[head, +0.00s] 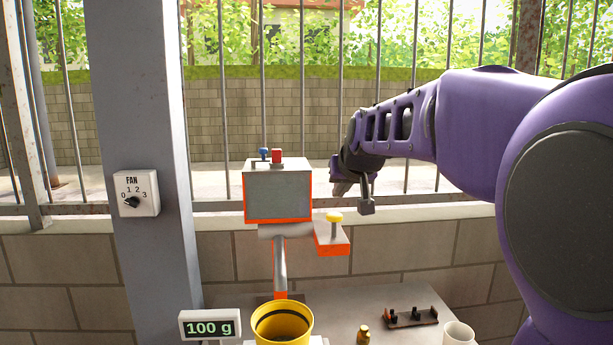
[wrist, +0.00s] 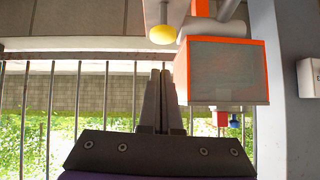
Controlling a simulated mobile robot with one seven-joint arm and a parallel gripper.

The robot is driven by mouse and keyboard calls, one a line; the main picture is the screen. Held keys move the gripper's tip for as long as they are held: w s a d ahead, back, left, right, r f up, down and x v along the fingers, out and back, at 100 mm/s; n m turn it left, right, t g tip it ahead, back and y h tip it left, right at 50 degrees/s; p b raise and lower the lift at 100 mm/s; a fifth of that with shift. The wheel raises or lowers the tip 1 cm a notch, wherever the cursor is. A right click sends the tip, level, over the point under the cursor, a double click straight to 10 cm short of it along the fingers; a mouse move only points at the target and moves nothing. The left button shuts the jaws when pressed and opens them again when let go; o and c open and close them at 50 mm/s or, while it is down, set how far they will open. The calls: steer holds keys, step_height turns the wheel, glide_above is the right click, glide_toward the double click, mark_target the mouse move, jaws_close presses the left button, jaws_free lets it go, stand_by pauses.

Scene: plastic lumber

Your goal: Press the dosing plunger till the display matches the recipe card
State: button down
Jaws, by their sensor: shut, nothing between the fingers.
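The dosing machine's grey box with orange edges (head: 278,195) stands on a post. To its right, the yellow plunger knob (head: 334,217) stands up from an orange bracket (head: 332,240). The display (head: 208,328) reads 100 g. I cannot make out a recipe card in either view. My gripper (head: 340,188) is shut and empty, above and slightly to the right of the knob in the head view, apart from it. In the wrist view, where the scene is upside down, the shut fingers (wrist: 161,75) are beside the box (wrist: 222,72), with the yellow knob (wrist: 163,34) beyond the tips.
A yellow bucket (head: 283,335) stands below the machine. A fan dial (head: 138,193) is on the grey pillar. A dark rack (head: 410,318), a small amber bottle (head: 363,334) and a white cup (head: 458,333) are at right on the bench. Red (head: 277,156) and blue (head: 264,154) parts top the box.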

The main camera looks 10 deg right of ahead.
mark_target(337, 220)
step_height(337, 220, down, 3)
steer(key=shift+w+b, duration=0.1)
steer(key=shift+b, duration=0.35)
steer(key=shift+s+a+f, duration=0.1)
steer(key=shift+s+f, duration=0.05)
steer(key=shift+s, duration=0.05)
steer(key=shift+w+f, duration=0.3)
steer(key=shift+s+r, duration=0.1)
steer(key=shift+b, duration=0.3)
step_height(337, 220, down, 3)
steer(key=b, duration=0.2)
steer(key=shift+b, duration=0.3)
